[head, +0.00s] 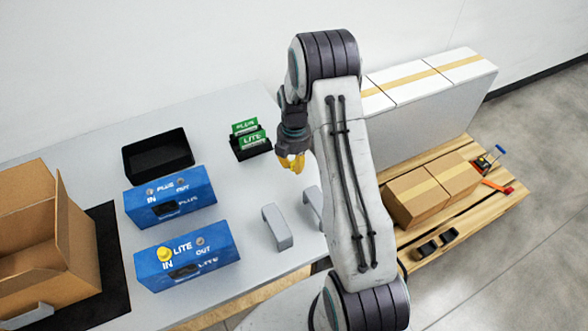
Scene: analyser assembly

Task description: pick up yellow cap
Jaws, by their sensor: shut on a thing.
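My gripper (291,159) is above the grey table, just right of the black holder with green cards. It is shut on a small yellow thing at its tips, which looks like a yellow cap (290,163); the fingers partly hide its shape. Another yellow cap (165,254) sits at the IN port of the blue LITE box (215,256), well to the left of and nearer than my gripper. The blue PLUS box (205,193) stands behind the LITE box, with no yellow at its ports.
An open cardboard box (75,235) stands on a black mat (112,270) at left. A black tray (158,155), a black card holder (250,152) and grey handles (277,228) are on the table. A wooden pallet (488,200) with boxes is at right.

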